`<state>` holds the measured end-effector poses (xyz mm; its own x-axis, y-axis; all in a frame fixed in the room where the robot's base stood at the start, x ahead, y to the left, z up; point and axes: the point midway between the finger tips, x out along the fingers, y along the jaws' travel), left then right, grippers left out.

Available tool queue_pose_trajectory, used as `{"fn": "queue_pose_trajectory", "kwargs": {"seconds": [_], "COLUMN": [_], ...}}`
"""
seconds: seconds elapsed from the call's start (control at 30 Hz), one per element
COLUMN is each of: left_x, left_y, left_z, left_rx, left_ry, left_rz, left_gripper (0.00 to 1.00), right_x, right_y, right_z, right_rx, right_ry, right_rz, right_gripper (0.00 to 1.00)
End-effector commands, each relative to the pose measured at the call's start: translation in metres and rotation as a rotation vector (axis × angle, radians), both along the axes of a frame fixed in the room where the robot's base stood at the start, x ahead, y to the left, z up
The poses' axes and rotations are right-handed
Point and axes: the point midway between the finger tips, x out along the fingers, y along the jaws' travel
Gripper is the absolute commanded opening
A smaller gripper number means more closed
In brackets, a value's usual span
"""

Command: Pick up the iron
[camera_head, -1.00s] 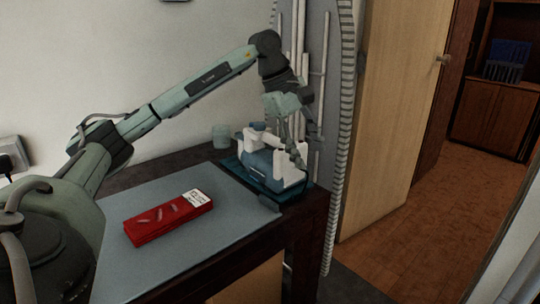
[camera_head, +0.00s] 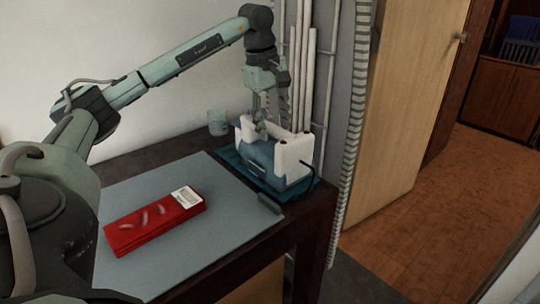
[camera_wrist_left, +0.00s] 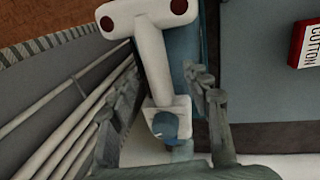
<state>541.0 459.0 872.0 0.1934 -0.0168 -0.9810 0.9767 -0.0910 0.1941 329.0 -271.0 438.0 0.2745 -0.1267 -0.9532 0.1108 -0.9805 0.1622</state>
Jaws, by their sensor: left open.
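The iron (camera_head: 262,158), blue and white with a dark cord, rests on a teal pad (camera_head: 235,160) at the back right of the table. My left gripper (camera_head: 270,122) points down over it, its lower fingers overlapping the far part of the iron. In the wrist view the open left gripper (camera_wrist_left: 168,82) has one finger on each side of the iron's white upper part (camera_wrist_left: 152,62). Small gaps show there; contact cannot be told. The fingers hide part of the iron. My right gripper is not in view.
A red box (camera_head: 155,220) lies on the grey mat (camera_head: 215,240). A pale cup (camera_head: 218,122) stands behind the iron. The mat is otherwise clear.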

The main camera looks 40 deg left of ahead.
Motion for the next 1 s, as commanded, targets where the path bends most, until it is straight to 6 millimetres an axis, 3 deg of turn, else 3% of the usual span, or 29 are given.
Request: {"fn": "queue_pose_trajectory", "kwargs": {"seconds": [0.17, 0.43, 0.83, 1.0], "left_x": [0.005, 0.006, 0.006, 0.007], "left_y": [-0.001, -0.001, -0.001, 0.000], "left_z": [-0.022, -0.024, -0.024, -0.020], "left_rx": [0.000, -0.001, -0.001, -0.001], "left_ry": [0.001, -0.001, -0.001, -0.009], "left_rz": [0.000, 0.000, 0.000, 0.001], "left_gripper": [0.49, 0.49, 0.00, 0.00], "right_x": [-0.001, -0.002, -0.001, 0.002], "right_y": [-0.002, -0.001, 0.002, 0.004], "right_z": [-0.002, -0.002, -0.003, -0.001], "right_rx": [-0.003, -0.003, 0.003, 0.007], "right_ry": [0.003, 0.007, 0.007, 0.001], "right_rz": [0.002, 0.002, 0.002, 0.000], "right_gripper": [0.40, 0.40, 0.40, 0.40]}}
